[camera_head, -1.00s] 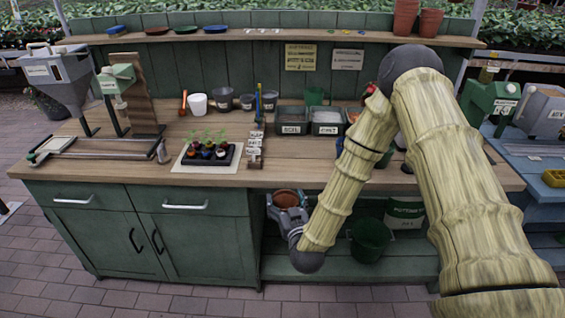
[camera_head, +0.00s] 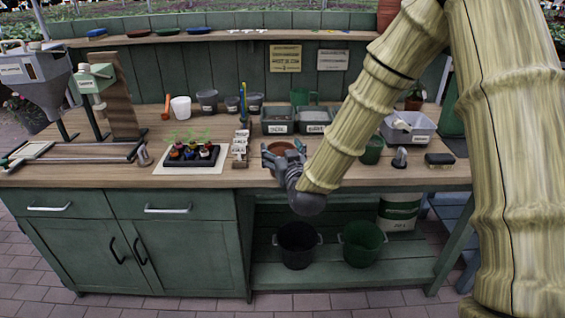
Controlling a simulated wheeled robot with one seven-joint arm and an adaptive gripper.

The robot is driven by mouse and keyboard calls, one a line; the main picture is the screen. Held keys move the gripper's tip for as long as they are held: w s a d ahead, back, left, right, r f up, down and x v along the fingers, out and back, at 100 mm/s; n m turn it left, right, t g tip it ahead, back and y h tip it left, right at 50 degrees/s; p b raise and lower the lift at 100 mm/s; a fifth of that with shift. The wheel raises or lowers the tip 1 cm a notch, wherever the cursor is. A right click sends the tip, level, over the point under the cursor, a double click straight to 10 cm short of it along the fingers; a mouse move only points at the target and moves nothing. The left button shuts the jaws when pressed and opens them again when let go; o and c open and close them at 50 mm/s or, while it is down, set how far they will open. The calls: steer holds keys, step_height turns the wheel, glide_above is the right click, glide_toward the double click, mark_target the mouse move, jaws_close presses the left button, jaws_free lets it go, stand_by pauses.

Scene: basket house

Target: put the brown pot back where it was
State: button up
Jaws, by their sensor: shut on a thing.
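The brown pot (camera_head: 281,148) is a terracotta pot, seen near the bench's front edge, right of the seedling tray. My gripper (camera_head: 283,157) is shut on it, with fingers at its left and right sides. The pot looks upright, its open rim facing up. The gripper and wrist hide its lower part. I cannot tell whether its base touches the bench top or hangs above or in front of it.
The wooden bench (camera_head: 100,175) holds a seedling tray (camera_head: 193,155), a label holder (camera_head: 240,148), grey bins (camera_head: 277,120) and a dark green pot (camera_head: 372,150). Black (camera_head: 297,245) and green (camera_head: 362,243) buckets stand on the shelf below. Bare wood shows at the front right.

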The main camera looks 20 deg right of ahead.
steer(key=shift+w+d+r, duration=0.1)
steer(key=shift+w+r, duration=0.05)
steer(key=shift+w+d+f+p, duration=0.6)
steer(key=shift+w+d+f, duration=0.25)
steer(key=shift+w, duration=1.65)
steer(key=shift+w+d+f+p, duration=0.6)
steer(key=shift+w+d+f, duration=0.25)
steer(key=shift+w, duration=1.65)
steer(key=shift+w+d+f+p, duration=0.6)
steer(key=shift+w+d+f, duration=0.2)
steer(key=shift+w, duration=1.7)
steer(key=shift+a, duration=0.1)
steer(key=shift+f, duration=0.2)
steer(key=o, duration=1.1)
steer(key=shift+r, duration=0.15)
